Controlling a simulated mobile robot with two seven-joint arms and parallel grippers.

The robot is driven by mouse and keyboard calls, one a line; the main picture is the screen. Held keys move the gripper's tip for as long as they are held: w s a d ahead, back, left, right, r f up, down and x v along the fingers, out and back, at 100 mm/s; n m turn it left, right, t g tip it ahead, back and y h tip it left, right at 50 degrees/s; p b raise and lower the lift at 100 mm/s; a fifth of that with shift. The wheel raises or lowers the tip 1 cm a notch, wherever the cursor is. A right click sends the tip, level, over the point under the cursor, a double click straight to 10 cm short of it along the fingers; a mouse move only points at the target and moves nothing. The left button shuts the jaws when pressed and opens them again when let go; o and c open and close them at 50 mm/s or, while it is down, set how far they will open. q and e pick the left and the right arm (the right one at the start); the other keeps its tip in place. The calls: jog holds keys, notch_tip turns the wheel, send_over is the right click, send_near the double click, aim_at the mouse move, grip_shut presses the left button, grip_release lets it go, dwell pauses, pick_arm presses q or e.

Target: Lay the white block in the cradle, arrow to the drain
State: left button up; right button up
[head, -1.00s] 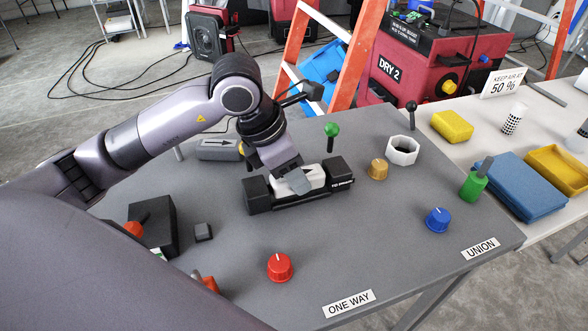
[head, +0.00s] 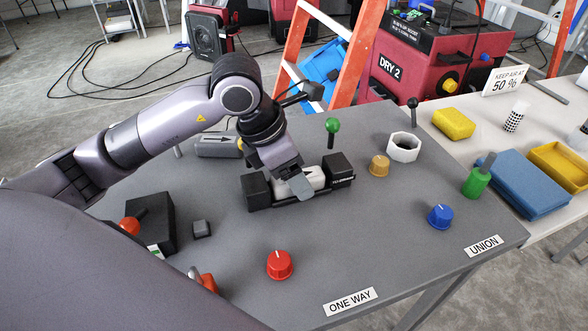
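The white block (head: 314,178) lies between the two black end blocks of the cradle (head: 257,192), low and roughly in line with it. The cradle's right end carries a small label that seems to read "TO DRAIN". My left gripper (head: 300,186) is over the block from behind and left. One grey finger shows at the block's near side, its tip by the cradle's front edge. The other finger is hidden, so I cannot tell whether it grips. I see no arrow on the block; the gripper covers part of it. My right gripper is not in view.
A green-topped post (head: 332,127), brass knob (head: 379,166) and white hex ring (head: 404,147) stand close behind and right. Red (head: 280,265) and blue (head: 440,217) knobs stand forward.

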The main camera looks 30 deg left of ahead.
pick_arm(q)
jog(key=shift+r+p, duration=0.4)
jog(key=shift+r, duration=0.15)
jog(key=v, duration=1.2)
jog(key=shift+p, duration=0.3)
jog(key=shift+f, duration=0.1)
